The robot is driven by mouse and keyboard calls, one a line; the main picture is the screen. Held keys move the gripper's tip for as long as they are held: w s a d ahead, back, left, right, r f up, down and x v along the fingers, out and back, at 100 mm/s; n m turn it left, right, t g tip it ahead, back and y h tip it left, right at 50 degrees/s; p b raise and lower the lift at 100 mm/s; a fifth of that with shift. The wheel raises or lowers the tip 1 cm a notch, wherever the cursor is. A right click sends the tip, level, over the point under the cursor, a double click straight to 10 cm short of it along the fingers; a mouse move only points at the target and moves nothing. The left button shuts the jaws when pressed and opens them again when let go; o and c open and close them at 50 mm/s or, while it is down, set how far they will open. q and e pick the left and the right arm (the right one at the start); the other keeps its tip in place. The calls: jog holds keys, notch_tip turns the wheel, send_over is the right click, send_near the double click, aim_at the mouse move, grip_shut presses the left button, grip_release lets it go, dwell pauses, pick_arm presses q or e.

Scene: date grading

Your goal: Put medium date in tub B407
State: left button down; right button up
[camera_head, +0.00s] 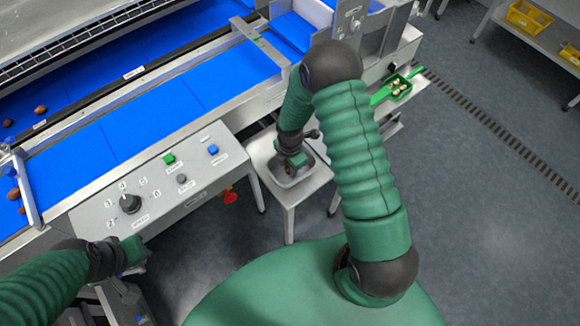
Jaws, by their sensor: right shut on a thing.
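My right gripper (290,168) reaches down over a small grey tub (310,174) on a metal stand (299,194). It is shut on a small brown date, mostly hidden between the fingers, low at the tub's opening. I cannot tell whether the date touches the tub, and no label on the tub is readable. My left gripper (128,292) is at the lower left below the control panel; its fingers are too unclear to read. Several brown dates (40,110) lie on the blue belt at the far left.
The control panel (160,182) with a knob and buttons is left of the stand, with a red emergency stop (230,197) on its side. A green scoop (392,90) holding pale pieces lies behind my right arm. Yellow bins (528,18) sit at upper right. Floor at right is clear.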

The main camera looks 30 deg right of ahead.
jog(key=o, duration=0.9)
jog(key=shift+c, duration=0.2)
notch_tip(320, 180, up, 17)
jog(key=s+a+r+m+t, duration=0.1)
jog(key=s+a+r+m, duration=0.1)
jog(key=m, duration=0.7)
jog(key=s+a+r+m+t, duration=0.1)
jog(key=s+a+r+m, duration=0.2)
jog(key=m, duration=0.7)
jog(key=s+a+p, duration=0.1)
jog(key=s+a, duration=0.1)
jog(key=s, duration=0.2)
jog(key=shift+s+a+t, duration=0.15)
jog(key=shift+t, duration=0.15)
